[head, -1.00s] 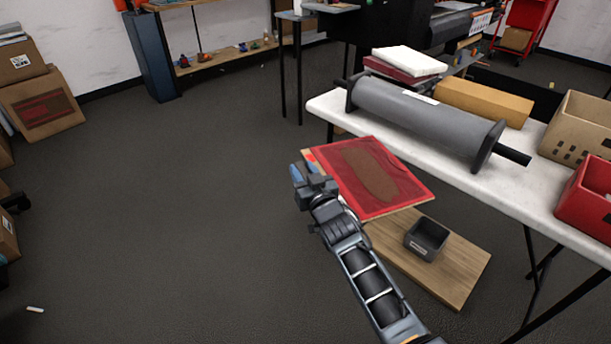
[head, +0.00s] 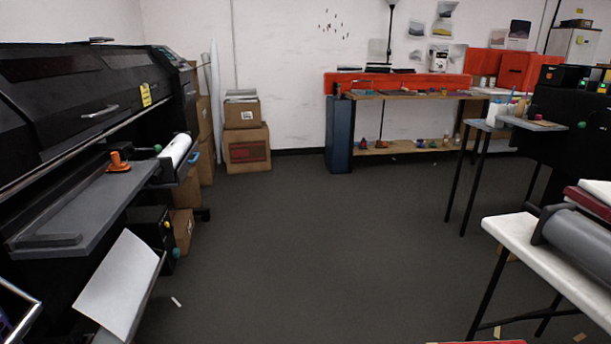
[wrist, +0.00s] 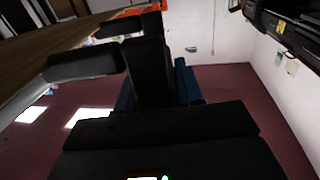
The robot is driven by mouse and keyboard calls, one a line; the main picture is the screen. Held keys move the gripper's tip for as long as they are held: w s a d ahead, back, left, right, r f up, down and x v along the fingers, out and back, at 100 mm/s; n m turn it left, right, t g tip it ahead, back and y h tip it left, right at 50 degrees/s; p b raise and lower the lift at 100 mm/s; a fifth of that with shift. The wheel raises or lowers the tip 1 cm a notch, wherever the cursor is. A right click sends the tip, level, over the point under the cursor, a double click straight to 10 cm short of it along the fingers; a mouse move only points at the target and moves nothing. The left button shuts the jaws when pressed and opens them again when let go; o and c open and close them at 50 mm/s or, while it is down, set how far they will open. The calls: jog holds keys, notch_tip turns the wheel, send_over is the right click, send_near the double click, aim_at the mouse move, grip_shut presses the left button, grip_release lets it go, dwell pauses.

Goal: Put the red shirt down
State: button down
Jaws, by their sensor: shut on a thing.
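The red shirt showed earlier as a flat red panel with a brown oval. Now only a thin red sliver, likely its edge (head: 478,342), shows at the bottom of the head view. My gripper (wrist: 105,45) appears as dark shapes in the wrist view, and it is out of the head view. A brown wood-like surface (wrist: 45,60) lies beside the fingers at upper left, likely the underside of the held panel. The gripper is shut on it. The grip itself is mostly hidden.
A white table (head: 545,250) with a grey roller (head: 580,240) stands at right. A large black printer (head: 85,100) with a grey shelf (head: 90,200) is at left. Boxes (head: 245,145) and a wooden shelf unit (head: 400,150) line the back wall. The middle floor is clear.

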jog(key=shift+s+a+f, duration=0.15)
jog(key=shift+s+a, duration=0.45)
jog(key=shift+a, duration=0.15)
jog(key=shift+s+a+f, duration=0.15)
jog(key=shift+s+a, duration=0.45)
jog(key=shift+a, duration=0.15)
jog(key=shift+d, duration=0.15)
